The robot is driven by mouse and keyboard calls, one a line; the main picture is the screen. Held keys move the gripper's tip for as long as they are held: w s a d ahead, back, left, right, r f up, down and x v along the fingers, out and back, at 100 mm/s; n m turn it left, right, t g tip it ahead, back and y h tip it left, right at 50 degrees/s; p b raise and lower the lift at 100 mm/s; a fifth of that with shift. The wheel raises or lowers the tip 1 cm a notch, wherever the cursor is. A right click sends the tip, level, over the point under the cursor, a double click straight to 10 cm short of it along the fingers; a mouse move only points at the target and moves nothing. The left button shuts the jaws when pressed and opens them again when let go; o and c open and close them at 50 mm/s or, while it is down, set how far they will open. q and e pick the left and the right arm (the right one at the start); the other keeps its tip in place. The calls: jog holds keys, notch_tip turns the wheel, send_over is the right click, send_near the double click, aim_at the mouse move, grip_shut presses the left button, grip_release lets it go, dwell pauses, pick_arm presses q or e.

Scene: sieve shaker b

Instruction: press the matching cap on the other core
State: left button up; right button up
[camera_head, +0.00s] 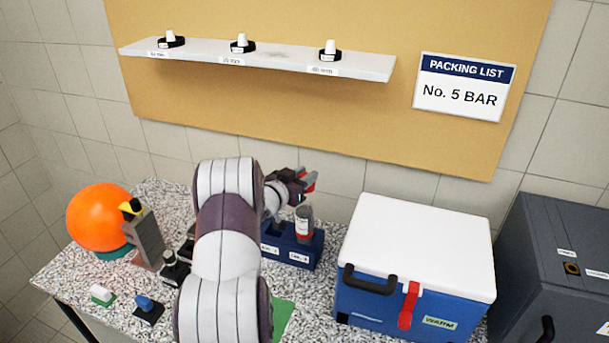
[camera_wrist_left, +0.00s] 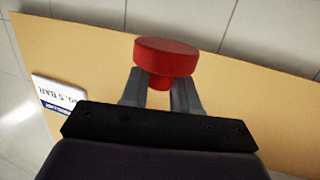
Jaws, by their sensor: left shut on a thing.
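My left gripper (camera_head: 302,186) is shut on a red cap (camera_head: 311,183). The wrist view shows the cap (camera_wrist_left: 166,57) as a round disc with a narrower stem between the two fingers (camera_wrist_left: 160,92). In the head view, gripper and cap are above and slightly behind a core (camera_head: 304,225) with a grey top and a white and red label. They look apart from it. The core stands upright in the right part of a blue rack (camera_head: 303,251) with small white labels. My left arm hides the rack's left part, so I cannot see another core. My right gripper is not in view.
A white-lidded blue box (camera_head: 415,248) with a red latch stands right of the rack, a dark grey cabinet (camera_head: 550,265) beyond it. An orange ball (camera_head: 98,217) and small stamp-like items (camera_head: 148,309) are on the left. A shelf (camera_head: 280,62) hangs above.

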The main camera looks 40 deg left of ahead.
pick_arm(q)
jog(key=b, duration=0.4)
send_over(304, 207)
notch_tip(304, 207, down, 5)
jog(key=shift+s+r, duration=0.1)
jog(key=shift+f, duration=0.4)
jog(key=shift+w+f, duration=0.25)
jog(key=shift+s+r, duration=0.15)
dwell(0.5)
jog(key=shift+f+b, duration=1)
jog(key=shift+f, duration=0.2)
jog(key=shift+r, duration=0.15)
